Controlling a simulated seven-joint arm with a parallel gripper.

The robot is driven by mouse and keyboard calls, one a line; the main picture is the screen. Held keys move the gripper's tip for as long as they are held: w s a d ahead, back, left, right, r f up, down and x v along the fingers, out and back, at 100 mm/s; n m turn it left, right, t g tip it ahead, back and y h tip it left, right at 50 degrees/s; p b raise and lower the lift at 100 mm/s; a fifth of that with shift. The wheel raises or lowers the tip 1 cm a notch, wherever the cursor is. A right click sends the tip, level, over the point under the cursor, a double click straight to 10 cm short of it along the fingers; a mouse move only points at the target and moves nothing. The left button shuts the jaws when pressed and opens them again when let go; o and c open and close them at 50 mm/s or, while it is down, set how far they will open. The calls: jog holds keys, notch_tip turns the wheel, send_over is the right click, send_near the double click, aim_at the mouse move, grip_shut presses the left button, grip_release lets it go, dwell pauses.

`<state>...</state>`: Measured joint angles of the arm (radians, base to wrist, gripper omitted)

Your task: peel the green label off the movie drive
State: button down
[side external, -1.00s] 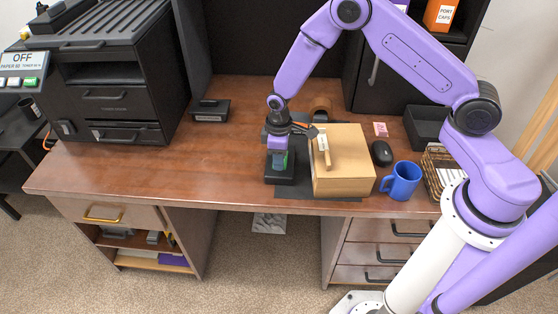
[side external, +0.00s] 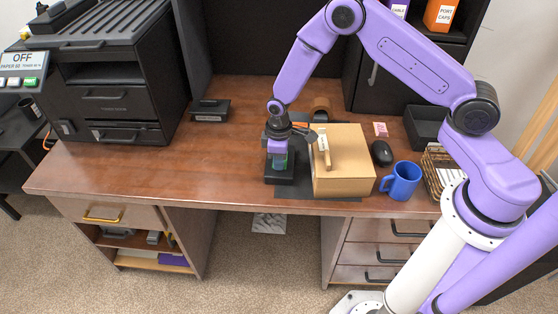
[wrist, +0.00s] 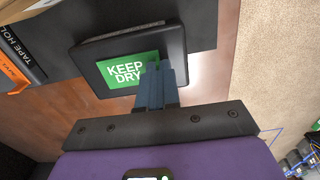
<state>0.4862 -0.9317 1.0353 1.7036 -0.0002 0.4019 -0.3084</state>
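The movie drive (wrist: 178,45) is a flat black box with a green label (wrist: 120,72) reading "KEEP DRY" on its top. In the side view the drive (side external: 281,177) lies near the front edge of the desk, and a bit of green shows under my gripper. My gripper (wrist: 153,75) points down at the drive. Its blue-grey fingers are close together, with the tips over the right part of the label. The label looks flat. The fingertips hide part of it, so I cannot tell whether its edge is pinched between them.
A blue mug (side external: 402,181) and a black mouse (side external: 381,153) are farther right.

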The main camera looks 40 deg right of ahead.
jog(key=shift+s+a+r, duration=0.2)
jog(key=shift+r, duration=0.65)
jog(key=shift+s+a+r, duration=0.15)
jog(key=shift+r, duration=0.7)
dwell(1.1)
jog(key=shift+r, duration=2.55)
